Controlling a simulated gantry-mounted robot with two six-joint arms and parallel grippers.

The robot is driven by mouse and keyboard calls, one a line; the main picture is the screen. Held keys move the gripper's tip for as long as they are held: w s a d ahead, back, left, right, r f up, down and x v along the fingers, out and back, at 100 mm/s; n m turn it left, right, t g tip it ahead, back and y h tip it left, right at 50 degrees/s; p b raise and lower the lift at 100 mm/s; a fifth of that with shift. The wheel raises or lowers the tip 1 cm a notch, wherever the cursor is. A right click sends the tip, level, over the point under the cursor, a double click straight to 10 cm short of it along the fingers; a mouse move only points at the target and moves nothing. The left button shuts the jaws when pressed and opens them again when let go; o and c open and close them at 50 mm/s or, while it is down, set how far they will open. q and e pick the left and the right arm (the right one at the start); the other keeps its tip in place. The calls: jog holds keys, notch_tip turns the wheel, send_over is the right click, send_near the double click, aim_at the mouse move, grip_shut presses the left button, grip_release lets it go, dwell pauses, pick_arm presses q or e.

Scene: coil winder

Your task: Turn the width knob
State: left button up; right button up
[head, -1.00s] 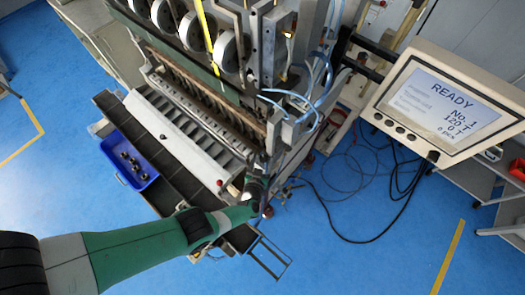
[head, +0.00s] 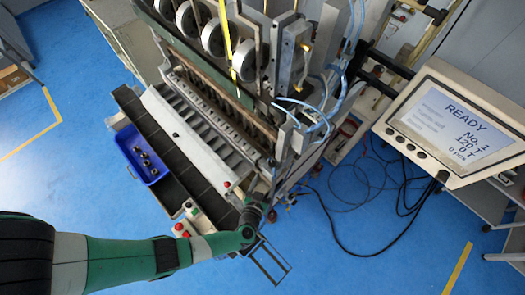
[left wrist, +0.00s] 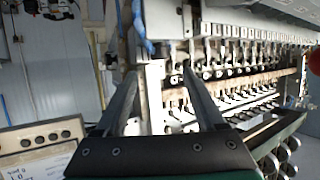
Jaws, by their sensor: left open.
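The coil winder (head: 225,110) fills the upper middle of the head view. I cannot single out the width knob in either view. My left gripper (left wrist: 160,72) is open, its two grey fingers apart and pointing at the machine's end, with nothing visibly held between them. In the head view its arm comes in from the left and bends up at the wrist (head: 250,225) beside the machine's near right corner; the fingers are hard to make out there. A red ball (left wrist: 314,62) shows at the right edge of the wrist view. My right gripper is not in view.
A display (head: 455,122) reading READY, with a row of buttons below, stands right of the machine. Blue hoses (head: 320,110) hang at the machine's right end. A blue bin (head: 140,155) with small dark parts sits at left. A control box with red buttons (head: 182,230) lies beside my arm.

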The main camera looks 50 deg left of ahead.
pick_arm(q)
jog(key=v, duration=0.3)
jog(key=shift+s+r, duration=0.1)
dwell(0.4)
